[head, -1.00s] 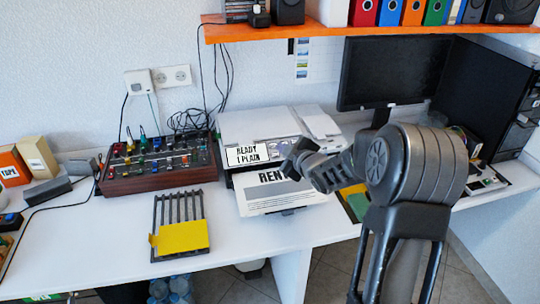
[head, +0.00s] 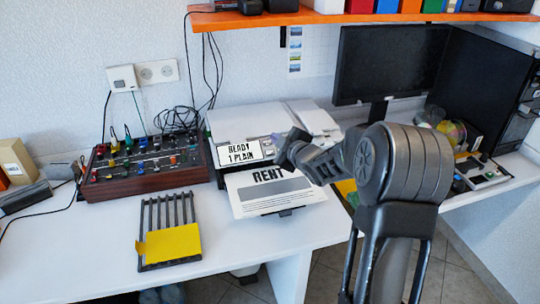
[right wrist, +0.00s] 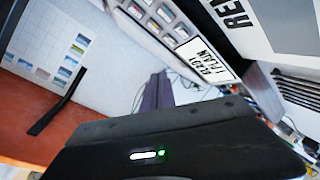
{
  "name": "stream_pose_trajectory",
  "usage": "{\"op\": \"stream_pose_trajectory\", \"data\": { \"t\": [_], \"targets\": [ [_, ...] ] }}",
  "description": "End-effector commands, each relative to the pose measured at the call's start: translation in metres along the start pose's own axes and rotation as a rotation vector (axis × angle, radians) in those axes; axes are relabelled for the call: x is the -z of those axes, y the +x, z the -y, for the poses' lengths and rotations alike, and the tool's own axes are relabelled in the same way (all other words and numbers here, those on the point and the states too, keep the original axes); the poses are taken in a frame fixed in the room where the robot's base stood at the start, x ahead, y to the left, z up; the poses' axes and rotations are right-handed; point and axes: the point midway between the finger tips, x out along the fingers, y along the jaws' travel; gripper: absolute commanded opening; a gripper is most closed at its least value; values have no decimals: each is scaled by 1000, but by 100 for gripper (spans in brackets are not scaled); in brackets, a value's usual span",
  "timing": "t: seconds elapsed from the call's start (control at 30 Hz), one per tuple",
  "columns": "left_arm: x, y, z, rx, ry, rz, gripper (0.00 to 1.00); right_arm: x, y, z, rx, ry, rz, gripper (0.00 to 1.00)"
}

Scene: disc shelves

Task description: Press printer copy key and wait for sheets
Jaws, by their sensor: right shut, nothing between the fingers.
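The white printer (head: 237,122) stands on the desk. Its label (head: 239,152) reads "READY 1 PLAIN", and this label also shows in the right wrist view (right wrist: 207,60). A row of keys or windows (right wrist: 160,22) lies beside the label there. I cannot tell which is the copy key. A sheet headed "RENT" (head: 262,205) lies at the printer's front. My right gripper (head: 287,151) is shut and empty, at the right end of the front panel and hiding part of it. I cannot tell whether it touches. My left gripper is not in view.
A mixer-like box with coloured knobs (head: 140,184) and a black rack (head: 147,215) with a yellow sheet (head: 173,243) stand left of the printer. A monitor (head: 390,62) stands behind my right arm. An orange shelf (head: 350,19) hangs above. Free desk lies at the front left.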

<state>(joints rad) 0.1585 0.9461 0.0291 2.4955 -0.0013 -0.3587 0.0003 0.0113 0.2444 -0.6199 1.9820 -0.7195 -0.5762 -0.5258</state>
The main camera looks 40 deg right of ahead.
Motion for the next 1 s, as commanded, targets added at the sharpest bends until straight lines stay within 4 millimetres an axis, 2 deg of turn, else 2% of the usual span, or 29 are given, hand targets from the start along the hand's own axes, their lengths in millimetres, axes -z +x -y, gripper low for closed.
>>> {"op": "stream_pose_trajectory", "data": {
  "t": [0.03, 0.33, 0.5, 1.0],
  "targets": [
    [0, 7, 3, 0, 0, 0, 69, -6, 6, 7, 2, -2, 2, 0],
    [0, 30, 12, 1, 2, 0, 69, -27, 34, 28, 1, -2, 1, 0],
    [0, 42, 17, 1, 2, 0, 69, -34, 44, 34, 1, 0, 1, 0],
    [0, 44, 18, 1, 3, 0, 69, -35, 48, 35, 1, 0, 0, 0]
  ]
}}
